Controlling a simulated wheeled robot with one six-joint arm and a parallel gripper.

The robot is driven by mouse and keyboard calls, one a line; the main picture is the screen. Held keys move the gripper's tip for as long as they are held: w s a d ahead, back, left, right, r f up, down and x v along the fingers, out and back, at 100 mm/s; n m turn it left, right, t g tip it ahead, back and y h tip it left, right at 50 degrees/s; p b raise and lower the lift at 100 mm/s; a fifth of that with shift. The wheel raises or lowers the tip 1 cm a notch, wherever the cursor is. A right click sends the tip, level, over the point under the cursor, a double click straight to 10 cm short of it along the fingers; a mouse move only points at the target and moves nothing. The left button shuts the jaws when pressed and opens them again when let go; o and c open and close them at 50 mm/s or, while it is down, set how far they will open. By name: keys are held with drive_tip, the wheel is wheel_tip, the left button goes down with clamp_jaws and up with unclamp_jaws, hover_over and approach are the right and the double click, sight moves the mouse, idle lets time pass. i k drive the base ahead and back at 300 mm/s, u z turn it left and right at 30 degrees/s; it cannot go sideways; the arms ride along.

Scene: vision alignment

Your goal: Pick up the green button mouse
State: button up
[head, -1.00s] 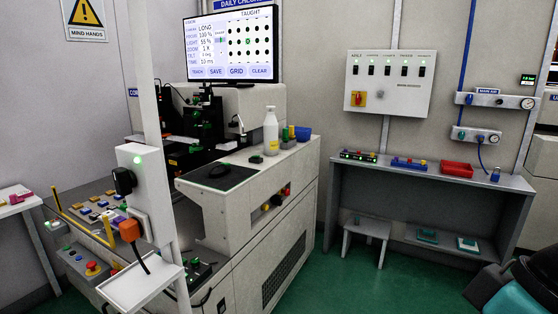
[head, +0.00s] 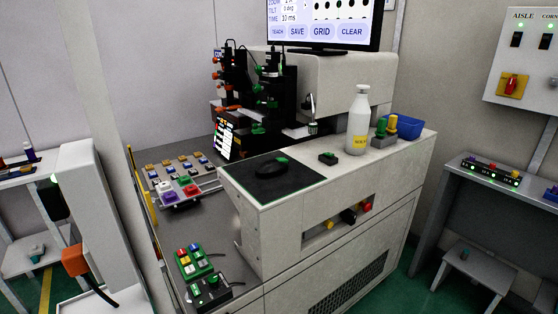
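A black mouse (head: 268,168) lies on a dark mat (head: 250,187) on top of the white machine cabinet, with a small green patch at its right end. A small black block with a green top (head: 328,158) sits to the right of the mat, apart from the mouse. My gripper is not in view.
A white bottle (head: 358,122), green and yellow knobbed parts (head: 385,130) and a blue bin (head: 404,127) stand right of the mat. The monitor (head: 325,22) is behind. A post (head: 108,160) stands at left. Green floor shows at the lower right.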

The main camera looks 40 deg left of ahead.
sight(273, 167)
drive_tip(key=u, duration=0.4)
drive_tip(key=i, duration=0.8)
drive_tip(key=u, duration=1.05)
drive_tip(key=i, duration=0.55)
drive_tip(key=u, duration=0.5)
